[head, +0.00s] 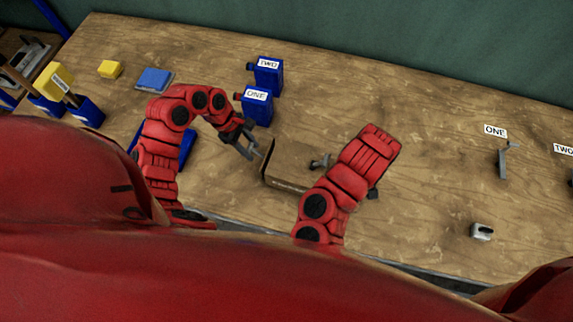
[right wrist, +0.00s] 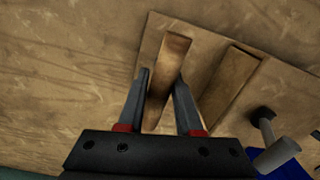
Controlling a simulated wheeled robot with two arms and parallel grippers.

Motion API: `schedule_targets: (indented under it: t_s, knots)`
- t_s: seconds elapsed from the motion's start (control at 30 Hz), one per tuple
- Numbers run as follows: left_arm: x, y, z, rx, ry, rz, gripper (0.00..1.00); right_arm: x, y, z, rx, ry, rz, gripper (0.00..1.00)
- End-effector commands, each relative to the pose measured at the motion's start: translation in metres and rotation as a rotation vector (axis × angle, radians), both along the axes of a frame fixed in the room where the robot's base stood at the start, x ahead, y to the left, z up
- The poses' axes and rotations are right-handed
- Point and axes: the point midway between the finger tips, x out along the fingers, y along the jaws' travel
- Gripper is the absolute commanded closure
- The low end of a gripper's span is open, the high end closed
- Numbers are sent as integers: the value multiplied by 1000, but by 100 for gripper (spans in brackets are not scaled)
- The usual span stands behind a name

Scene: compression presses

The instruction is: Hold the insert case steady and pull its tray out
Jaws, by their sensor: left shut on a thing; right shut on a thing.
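The insert case (head: 287,183), a wood-brown box with dark sides, lies mid-table between my arms. My right arm covers its right part. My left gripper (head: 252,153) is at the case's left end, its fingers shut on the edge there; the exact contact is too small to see. My right gripper (right wrist: 160,108) is hidden under its arm in the head view. In the right wrist view its fingers are shut on an upright brown wooden piece, seemingly the tray's handle (right wrist: 170,65). A long recess (right wrist: 232,82) shows beside it. How far the tray is out, I cannot tell.
Blue blocks labelled ONE (head: 257,106) and TWO (head: 268,75) stand behind the case. A grey knobbed part (head: 320,162) is near my right arm. A grey block (head: 481,232) and a grey stand (head: 504,160) are at right. Bare table lies behind the right arm.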

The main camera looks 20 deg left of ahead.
Motion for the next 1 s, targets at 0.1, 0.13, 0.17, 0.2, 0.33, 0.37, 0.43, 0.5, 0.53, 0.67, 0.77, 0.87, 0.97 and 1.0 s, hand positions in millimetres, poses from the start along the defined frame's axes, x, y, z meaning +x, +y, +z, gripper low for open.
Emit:
schedule_targets:
  t_s: [0.1, 0.13, 0.17, 0.2, 0.33, 0.37, 0.43, 0.5, 0.53, 0.67, 0.77, 0.87, 0.97, 1.0]
  knots:
    - [2, 5, 1, 3, -4, 5, 100, -1, -1, 0, -3, 3, 1, 100]
    - [2, 6, 1, 3, -3, 6, 100, -1, -1, 0, -3, 3, 1, 100]
    - [2, 7, 1, 3, -3, 6, 100, -1, -1, 0, -3, 3, 1, 100]
    - [2, 9, 1, 4, -3, 7, 100, -1, -1, 0, -3, 3, 0, 100]
    - [2, 13, 1, 4, -3, 6, 100, -1, -2, 0, -4, 2, 0, 100]
    - [2, 14, 1, 4, -3, 6, 100, -1, -2, 0, -4, 2, 0, 100]
    - [2, 16, 1, 4, -3, 7, 100, -1, -2, 0, -4, 2, 0, 100]
    - [2, 18, 1, 4, -3, 7, 100, -1, -2, 0, -4, 2, 0, 100]
    - [2, 19, 1, 3, -2, 6, 100, -1, -2, 0, -4, 2, 0, 100]
    - [2, 22, 1, 3, -3, 4, 100, -1, -2, 0, -5, 3, -1, 100]
    - [2, 25, 1, 4, -3, 4, 100, -1, -2, 0, -5, 3, -1, 100]
    - [2, 28, 0, 4, -2, 4, 100, -1, -2, 0, -5, 3, -1, 100]
    - [2, 31, 0, 4, -2, 3, 100, -1, -2, 0, -4, 2, -1, 100]
    - [2, 33, 0, 5, -2, 3, 100, -1, -2, 0, -4, 2, -1, 100]
